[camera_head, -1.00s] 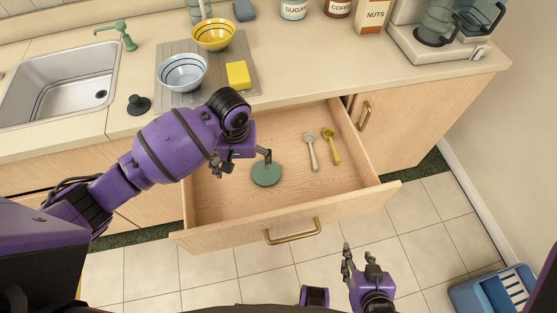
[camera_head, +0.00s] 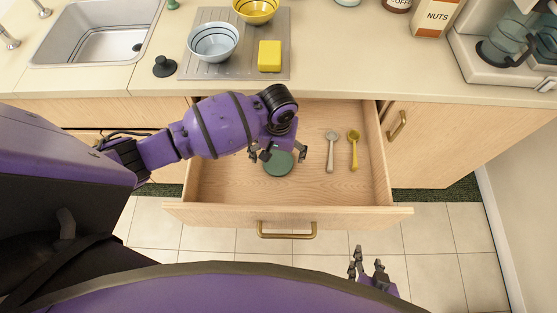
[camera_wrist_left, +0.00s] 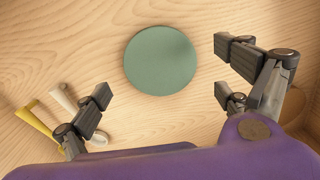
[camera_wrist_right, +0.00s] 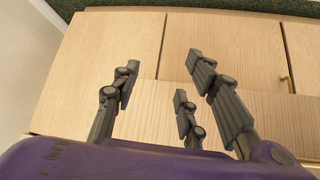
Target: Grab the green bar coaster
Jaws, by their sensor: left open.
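The green bar coaster (camera_head: 278,168) is a flat round disc lying on the floor of the open drawer (camera_head: 230,185). It shows whole in the left wrist view (camera_wrist_left: 160,60), with bare wood around it. My left gripper (camera_head: 277,155) is above the coaster, open and empty, and partly hides its far edge in the head view. In the left wrist view its spread fingers (camera_wrist_left: 163,85) stand on either side of the coaster, apart from it. My right gripper (camera_head: 367,264) is open and empty, low in front of the drawer; its fingers (camera_wrist_right: 160,75) face wooden cabinet fronts.
A grey utensil (camera_head: 331,150) and a yellow one (camera_head: 353,150) lie in the drawer to the right of the coaster. The drawer front with its brass handle (camera_head: 286,233) stands out from the cabinet. The counter above holds bowls (camera_head: 213,41) and a yellow sponge (camera_head: 269,56).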

